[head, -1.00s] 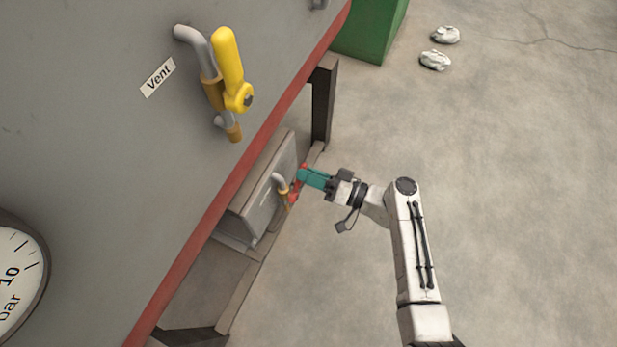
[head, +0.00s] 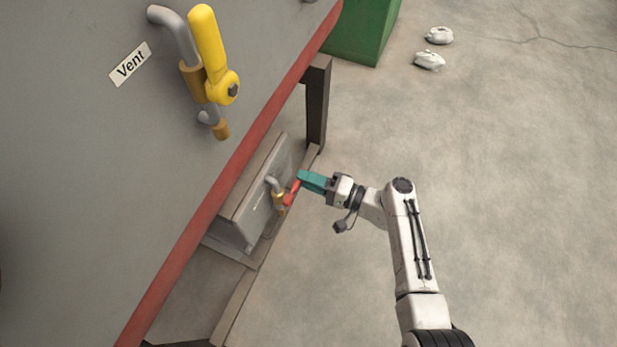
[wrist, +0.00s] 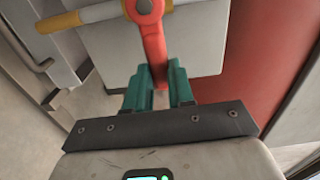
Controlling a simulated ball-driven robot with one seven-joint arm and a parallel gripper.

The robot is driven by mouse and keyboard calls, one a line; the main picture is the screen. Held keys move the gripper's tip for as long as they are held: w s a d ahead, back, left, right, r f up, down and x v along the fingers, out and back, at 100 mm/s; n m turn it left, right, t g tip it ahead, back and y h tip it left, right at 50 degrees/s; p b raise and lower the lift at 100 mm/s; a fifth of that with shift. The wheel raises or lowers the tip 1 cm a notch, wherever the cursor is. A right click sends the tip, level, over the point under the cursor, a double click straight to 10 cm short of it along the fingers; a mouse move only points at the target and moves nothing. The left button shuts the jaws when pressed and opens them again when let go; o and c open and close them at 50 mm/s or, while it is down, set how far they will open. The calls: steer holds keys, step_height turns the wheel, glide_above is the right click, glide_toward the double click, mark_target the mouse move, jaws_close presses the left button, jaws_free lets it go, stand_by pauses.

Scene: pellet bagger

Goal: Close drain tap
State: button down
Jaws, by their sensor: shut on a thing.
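The drain tap (head: 278,197) is a small brass tap on a grey pipe at the low grey box under the machine. Its red lever (head: 292,193) slants up and to the right toward my gripper (head: 302,180). In the wrist view the red lever (wrist: 153,42) runs from its round pivot down between the teal fingers of my gripper (wrist: 159,80), which are shut on its end. The lever's tip is partly hidden by the fingers.
The machine's grey panel with a red edge (head: 228,170) overhangs the tap. A yellow vent lever (head: 208,45) sits higher, beside a "Vent" label (head: 130,64). A dark leg (head: 317,100) stands behind the tap. Open floor (head: 500,200) lies to the right.

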steer(key=shift+f, duration=0.15)
stand_by(0.4)
steer(key=c, duration=1)
jaws_free()
steer(key=shift+o, duration=0.2)
steer(key=p+v, duration=0.2)
steer(key=v, duration=0.9)
